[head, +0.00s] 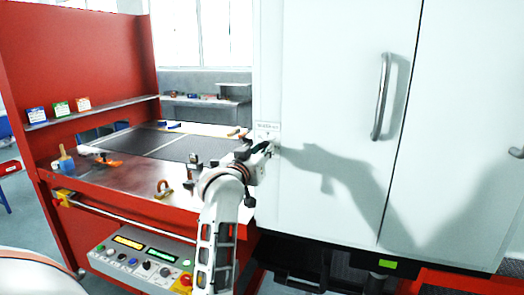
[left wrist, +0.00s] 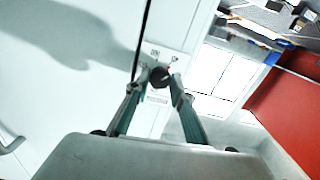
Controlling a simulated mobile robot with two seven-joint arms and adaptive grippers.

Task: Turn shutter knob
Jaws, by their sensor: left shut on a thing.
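The shutter knob (left wrist: 160,75) is a small dark round knob on a pale plate (left wrist: 152,56) in the left wrist view. The plate (head: 267,129) also shows in the head view, on the edge of the white cabinet, with the knob hidden behind my gripper. My left gripper (left wrist: 160,78) is shut on the knob, one finger on each side of it. In the head view my left gripper (head: 268,147) reaches the plate from the lower left. My right gripper is not in view.
The white cabinet (head: 330,60) has a vertical handle (head: 382,97) right of the knob. A red-framed bench (head: 130,178) with a clamp (head: 163,189) and tools stands to the left. A control panel (head: 140,259) with buttons sits below the bench, close to my left arm.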

